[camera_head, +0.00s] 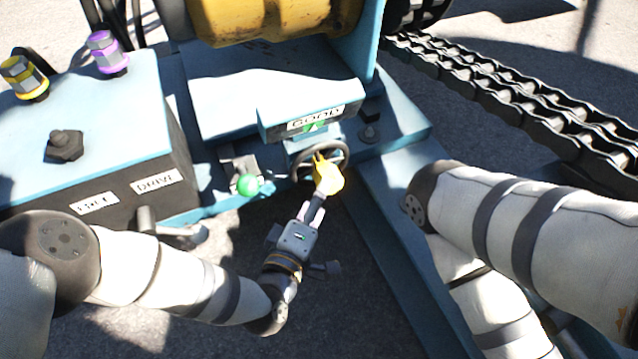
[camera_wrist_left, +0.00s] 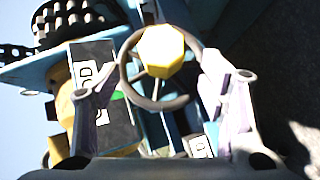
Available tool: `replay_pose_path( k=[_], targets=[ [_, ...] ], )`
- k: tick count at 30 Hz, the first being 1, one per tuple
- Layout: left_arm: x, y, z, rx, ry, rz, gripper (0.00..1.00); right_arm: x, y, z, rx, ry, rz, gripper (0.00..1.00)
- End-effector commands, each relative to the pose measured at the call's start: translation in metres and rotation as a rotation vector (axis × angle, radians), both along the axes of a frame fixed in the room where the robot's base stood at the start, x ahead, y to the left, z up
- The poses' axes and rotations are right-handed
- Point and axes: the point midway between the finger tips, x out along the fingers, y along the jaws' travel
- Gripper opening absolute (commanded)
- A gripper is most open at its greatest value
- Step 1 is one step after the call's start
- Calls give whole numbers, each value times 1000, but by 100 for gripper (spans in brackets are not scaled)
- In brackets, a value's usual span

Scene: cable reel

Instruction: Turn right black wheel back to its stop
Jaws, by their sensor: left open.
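The black wheel (camera_head: 337,148) sits below a light-blue box on the blue machine frame in the head view. A yellow faceted knob (camera_head: 328,178) covers part of its rim. In the left wrist view the wheel's dark ring (camera_wrist_left: 181,104) and the yellow knob (camera_wrist_left: 160,52) appear between my fingers. My left gripper (camera_head: 312,210) is open just in front of the knob; its fingers (camera_wrist_left: 160,90) lie on either side of the wheel, and I cannot tell whether they touch it. My right arm shows at the right, but its gripper is out of view.
A "GOOD" label (camera_head: 317,119) with a green mark sits above the wheel. A green ball knob (camera_head: 248,185) stands close to its left. A control box (camera_head: 80,130) stands farther left. A heavy chain (camera_head: 500,90) lies at the upper right.

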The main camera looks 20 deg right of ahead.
Motion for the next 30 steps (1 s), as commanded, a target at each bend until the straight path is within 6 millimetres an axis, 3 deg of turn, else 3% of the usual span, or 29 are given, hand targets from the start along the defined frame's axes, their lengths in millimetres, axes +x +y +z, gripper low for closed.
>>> replay_pose_path(
  k=[1, 7, 18, 20, 27, 30],
  targets=[
    [9, -8, -10, 0, 2, -1, 65, -3, 0, -8, 0, 16, 1, 37],
    [37, -33, -17, 3, 3, 0, 65, -9, -1, -18, 2, 48, 5, 37],
    [47, -42, -16, 4, 3, 0, 65, -11, -2, -19, 2, 57, 7, 37],
    [47, -42, -16, 4, 3, 0, 56, -11, -2, -19, 2, 57, 7, 37],
    [47, -41, -16, 4, 3, 0, 1, -11, -2, -19, 2, 56, 7, 37],
    [47, -41, -16, 3, 3, 0, 0, -11, -2, -19, 2, 57, 7, 37]
  ],
)
